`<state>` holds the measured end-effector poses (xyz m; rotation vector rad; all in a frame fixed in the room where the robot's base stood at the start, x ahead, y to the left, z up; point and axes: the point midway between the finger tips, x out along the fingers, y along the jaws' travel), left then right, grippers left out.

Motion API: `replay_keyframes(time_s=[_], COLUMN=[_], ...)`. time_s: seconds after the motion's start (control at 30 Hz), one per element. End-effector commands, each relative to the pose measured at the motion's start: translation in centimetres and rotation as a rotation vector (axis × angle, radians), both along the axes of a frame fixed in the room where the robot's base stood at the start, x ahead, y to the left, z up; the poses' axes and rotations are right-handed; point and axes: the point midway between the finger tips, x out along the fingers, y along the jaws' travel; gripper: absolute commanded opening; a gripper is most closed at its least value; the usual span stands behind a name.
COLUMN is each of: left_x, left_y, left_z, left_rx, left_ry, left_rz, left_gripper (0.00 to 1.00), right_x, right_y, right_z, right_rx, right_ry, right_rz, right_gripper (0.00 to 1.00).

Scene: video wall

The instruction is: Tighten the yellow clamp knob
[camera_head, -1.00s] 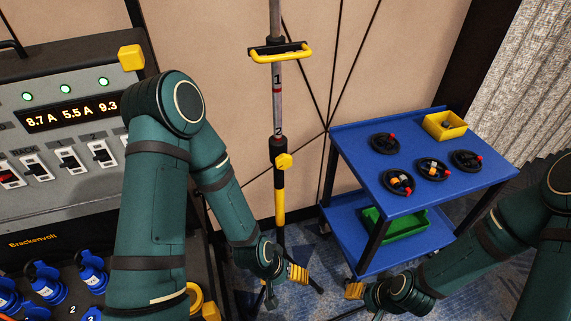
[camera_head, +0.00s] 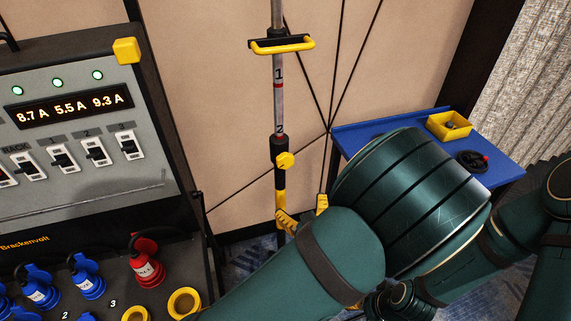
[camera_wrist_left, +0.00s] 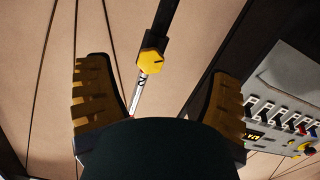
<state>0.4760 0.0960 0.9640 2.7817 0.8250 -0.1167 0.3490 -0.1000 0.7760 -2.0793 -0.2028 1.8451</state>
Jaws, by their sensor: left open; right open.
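The yellow clamp knob (camera_head: 285,160) sits on the black collar of the upright pole (camera_head: 279,105). In the left wrist view the knob (camera_wrist_left: 151,62) shows its face with a dark mark, ahead of and between my fingers. My left gripper (camera_head: 304,212) is open below the knob, its two yellow fingers apart and not touching it. The fingers also frame the left wrist view (camera_wrist_left: 158,98). My right gripper (camera_head: 378,302) is low behind my left arm, mostly hidden.
A yellow handle (camera_head: 282,46) crosses the pole above. A switch panel (camera_head: 75,130) with red and blue plugs stands on the left. The blue cart (camera_head: 375,128), partly covered by my left arm, holds a yellow bin (camera_head: 449,125) and a black handwheel (camera_head: 472,161).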

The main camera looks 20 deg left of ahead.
Motion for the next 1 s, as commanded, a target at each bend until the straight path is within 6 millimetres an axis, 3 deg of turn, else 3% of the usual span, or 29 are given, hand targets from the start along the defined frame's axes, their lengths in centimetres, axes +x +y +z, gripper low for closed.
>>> replay_keyframes(time_s=[0.13, 0.37, 1.0], left_x=[-0.6, 0.4, 9.6], left_y=[-0.8, -0.1, 6.1], left_z=[2.6, 3.3, 3.2], left_rx=[0.029, 0.033, 0.033], left_ry=[-0.124, -0.156, -0.152], left_rz=[0.027, 0.041, 0.039], left_gripper=[0.81, 0.81, 0.81], right_x=[-0.1, -0.1, -0.3], right_y=[0.0, 0.0, 0.0], right_z=[-0.3, -0.3, -0.8], right_rx=[0.0, 0.0, 0.002], right_ry=[0.002, 0.002, 0.007], right_rz=[0.002, 0.002, 0.005], right_gripper=[0.47, 0.47, 0.47])
